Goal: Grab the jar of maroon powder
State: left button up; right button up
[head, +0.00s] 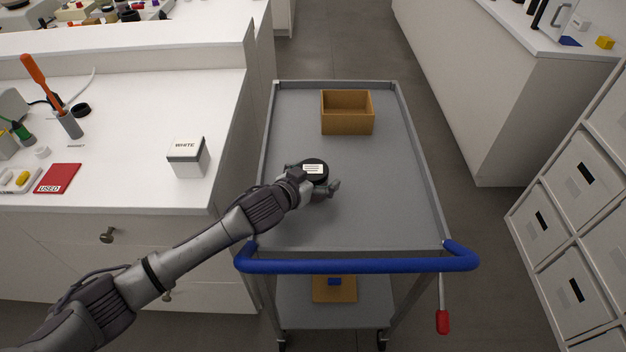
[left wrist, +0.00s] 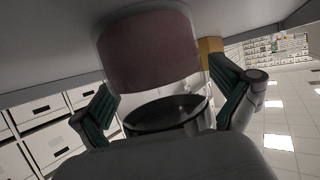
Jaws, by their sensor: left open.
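The jar of maroon powder (left wrist: 148,52) fills the upper middle of the left wrist view, with its black lid (left wrist: 165,113) toward me. In the head view its black lid with a white label (head: 314,168) shows on the grey trolley (head: 385,200), and the gripper hides part of its body. My left gripper (head: 314,186) is low over the trolley at the jar. In the left wrist view my left gripper (left wrist: 168,98) is open, one finger on each side of the jar. I cannot tell whether either finger touches it. My right gripper is not in view.
A wooden box (head: 347,119) stands farther back on the trolley. The blue handle (head: 357,264) crosses the trolley's near end. A white counter at left holds a box marked WHITE (head: 187,157) and a red card (head: 58,178).

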pick_arm(q)
jog(key=shift+w+d+f, duration=0.15)
jog(key=shift+w+d, duration=0.1)
jog(key=shift+w, duration=0.1)
jog(key=shift+c, duration=0.2)
jog(key=c, duration=1.1)
jog(key=shift+c, duration=0.7)
